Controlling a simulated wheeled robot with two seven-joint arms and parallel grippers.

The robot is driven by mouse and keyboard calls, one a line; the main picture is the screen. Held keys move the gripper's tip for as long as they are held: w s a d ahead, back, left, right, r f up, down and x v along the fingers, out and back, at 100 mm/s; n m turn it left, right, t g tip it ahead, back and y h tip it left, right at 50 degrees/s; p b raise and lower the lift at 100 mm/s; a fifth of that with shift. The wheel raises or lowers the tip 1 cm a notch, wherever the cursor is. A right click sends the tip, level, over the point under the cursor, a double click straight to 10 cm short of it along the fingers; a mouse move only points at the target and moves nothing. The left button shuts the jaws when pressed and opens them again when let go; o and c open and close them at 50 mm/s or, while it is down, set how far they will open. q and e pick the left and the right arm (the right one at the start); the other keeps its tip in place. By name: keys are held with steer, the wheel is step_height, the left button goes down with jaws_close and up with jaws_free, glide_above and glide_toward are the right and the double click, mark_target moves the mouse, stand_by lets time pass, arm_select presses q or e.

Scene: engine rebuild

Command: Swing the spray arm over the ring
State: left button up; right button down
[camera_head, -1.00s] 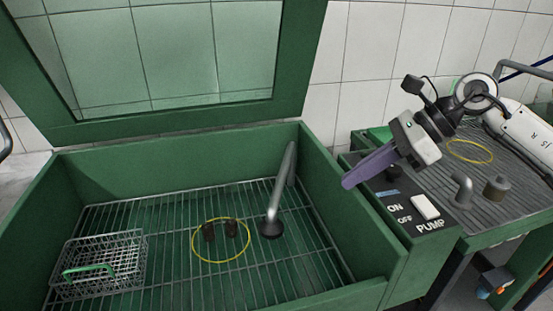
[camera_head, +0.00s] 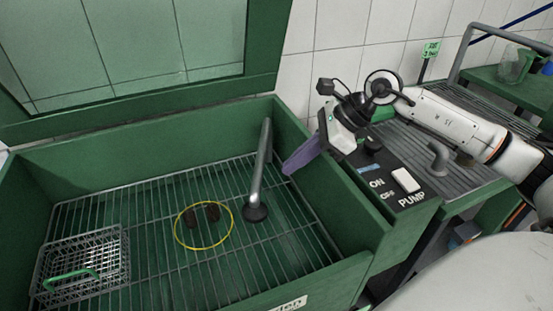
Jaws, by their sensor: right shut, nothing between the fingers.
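The spray arm (camera_head: 262,165) is a grey metal pipe with a dark round nozzle head at its lower end, inside the green wash tub near its right wall. The yellow ring (camera_head: 179,234) lies on the wire rack, left of the nozzle, with two small dark parts within it. The nozzle head is beside the ring, not over it. My right gripper (camera_head: 288,170) has purple fingers, shut and empty, with the tips over the tub's right wall, just right of the spray arm and apart from it. My left gripper is not in view.
A wire basket (camera_head: 122,270) with a green handle stands at the rack's left. The green lid (camera_head: 265,88) is raised at the back. A pump panel (camera_head: 412,202) with a white switch is right of the tub. A ribbed drain table (camera_head: 460,160) lies beyond it.

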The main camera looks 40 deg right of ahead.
arm_select(q)
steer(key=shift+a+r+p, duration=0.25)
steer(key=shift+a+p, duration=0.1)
steer(key=shift+p, duration=0.15)
arm_select(e)
steer(key=w+a, duration=0.2)
steer(key=a, duration=0.1)
steer(key=shift+w+f, duration=0.3)
steer(key=shift+f, duration=0.1)
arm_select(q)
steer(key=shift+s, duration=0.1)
arm_select(e)
steer(key=shift+a, duration=0.1)
